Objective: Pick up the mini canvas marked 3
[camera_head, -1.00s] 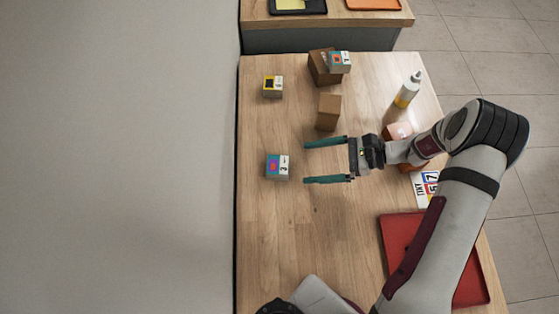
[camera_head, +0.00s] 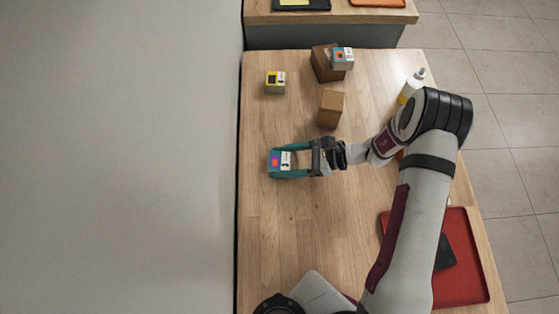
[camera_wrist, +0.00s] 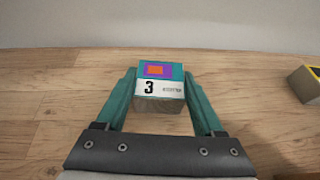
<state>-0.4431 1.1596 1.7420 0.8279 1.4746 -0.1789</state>
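The mini canvas marked 3 (camera_wrist: 160,85) is a small block with a teal, purple and orange top and a white label with a black "3". In the head view it stands on the wooden table near the wall-side edge (camera_head: 281,160). My gripper (camera_wrist: 160,82) has one teal finger along each side of it, and both fingers appear to touch its sides. In the head view my gripper (camera_head: 282,163) reaches it from the right. The canvas looks upright and still at table level; its underside is hidden.
A yellow-topped block (camera_head: 275,82) stands farther back and shows at the right of the wrist view (camera_wrist: 309,84). A brown block (camera_head: 330,109), a brown box (camera_head: 325,65) with another teal block (camera_head: 342,58), and a bottle (camera_head: 411,86) stand behind. A red tray (camera_head: 470,275) lies front right.

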